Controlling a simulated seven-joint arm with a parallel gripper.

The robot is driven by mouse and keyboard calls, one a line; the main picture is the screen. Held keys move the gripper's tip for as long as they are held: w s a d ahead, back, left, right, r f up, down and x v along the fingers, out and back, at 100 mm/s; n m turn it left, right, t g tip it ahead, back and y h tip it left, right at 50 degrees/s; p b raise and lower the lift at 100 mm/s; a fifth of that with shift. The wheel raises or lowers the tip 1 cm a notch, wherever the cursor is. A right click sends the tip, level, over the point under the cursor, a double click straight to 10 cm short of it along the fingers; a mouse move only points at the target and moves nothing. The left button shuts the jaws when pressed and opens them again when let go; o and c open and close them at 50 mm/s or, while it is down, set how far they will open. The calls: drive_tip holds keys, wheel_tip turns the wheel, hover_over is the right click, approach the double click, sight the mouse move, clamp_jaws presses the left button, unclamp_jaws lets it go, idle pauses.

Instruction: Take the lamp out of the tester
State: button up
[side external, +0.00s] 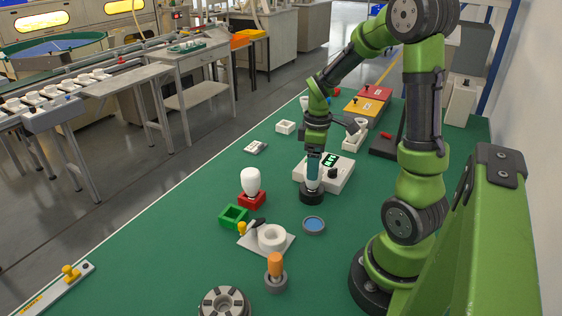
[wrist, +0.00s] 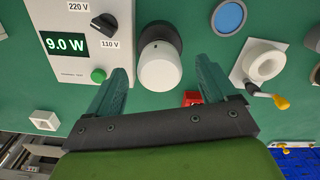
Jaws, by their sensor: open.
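The tester is a white box (side external: 340,180) with a lit display, which reads 9.0 W in the wrist view (wrist: 66,43). A black knob (wrist: 104,24) sits between the 220 V and 110 V labels, with a green button (wrist: 98,75) below. Beside the box, a white lamp (wrist: 160,68) stands in a black round socket (side external: 311,197). My gripper (side external: 313,180) points down over the lamp. Its teal fingers are open, one on each side of the lamp in the wrist view, with gaps visible. The fingers hide much of this lamp in the side view.
A second white lamp (side external: 250,181) stands in a red holder (side external: 252,200), next to a green square bin (side external: 233,216). A white ring fixture (side external: 271,238) with a yellow-tipped lever and a blue-topped disc (side external: 314,225) lie nearby. Red and yellow boxes (side external: 367,98) stand farther back.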

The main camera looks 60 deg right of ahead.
wheel_tip(320, 180, down, 5)
drive_tip(key=shift+f, duration=0.1)
drive_tip(key=shift+c, duration=0.3)
drive_tip(key=c, duration=1.1)
drive_tip(key=shift+r, duration=7.35)
